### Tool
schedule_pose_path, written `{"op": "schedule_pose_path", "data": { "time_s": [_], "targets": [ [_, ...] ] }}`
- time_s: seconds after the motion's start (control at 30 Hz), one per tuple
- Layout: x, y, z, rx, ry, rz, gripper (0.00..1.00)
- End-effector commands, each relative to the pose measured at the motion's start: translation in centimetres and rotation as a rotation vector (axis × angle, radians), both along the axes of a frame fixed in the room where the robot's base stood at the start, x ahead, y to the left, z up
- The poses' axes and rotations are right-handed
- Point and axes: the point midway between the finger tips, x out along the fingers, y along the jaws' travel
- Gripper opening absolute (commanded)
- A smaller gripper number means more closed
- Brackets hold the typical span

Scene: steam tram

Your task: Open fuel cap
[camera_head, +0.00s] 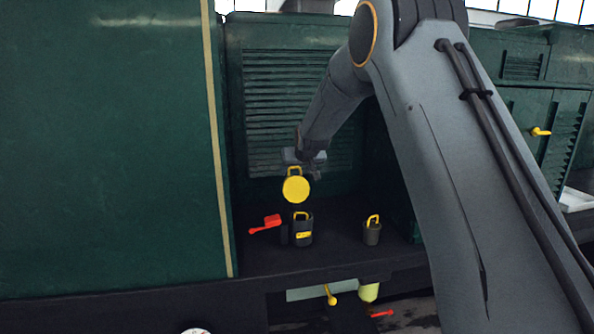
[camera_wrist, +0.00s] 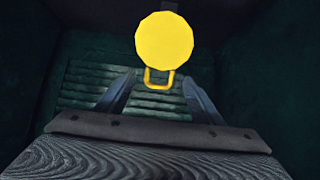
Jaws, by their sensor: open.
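A round yellow cap (camera_head: 296,190) with a loop handle at its top edge stands with its flat face towards the head camera, above a dark cylinder (camera_head: 303,236). What bears the cap is not clear. My gripper (camera_head: 305,165) is just above and behind it. In the wrist view the cap's yellow disc (camera_wrist: 164,41) lies ahead of my gripper (camera_wrist: 160,80). The handle loop (camera_wrist: 159,84) shows between the two spread fingers, with clear gaps on both sides. Whether the loop is level with the fingertips in depth, I cannot tell.
The cylinder has a yellow handle and label. A red lever (camera_head: 265,224) is to its left, and a smaller dark canister (camera_head: 372,234) with a yellow handle to its right. They are on a dark ledge (camera_head: 335,258). A green wall (camera_head: 110,150) closes the left; a louvred panel (camera_head: 285,100) stands behind.

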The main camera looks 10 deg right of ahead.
Motion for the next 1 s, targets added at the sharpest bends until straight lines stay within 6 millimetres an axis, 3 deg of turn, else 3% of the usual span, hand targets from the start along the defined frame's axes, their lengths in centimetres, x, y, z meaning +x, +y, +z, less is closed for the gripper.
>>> {"op": "schedule_pose_path", "data": {
  "time_s": [0.27,0.7,1.0],
  "targets": [
    [-1.0,-0.1,0.8,0.0,0.0,0.0,0.6],
    [-5.2,-0.4,4.3,0.0,-0.001,0.0,0.6],
    [-6.0,-0.5,4.9,0.0,0.0,0.0,0.6]
  ]
}}
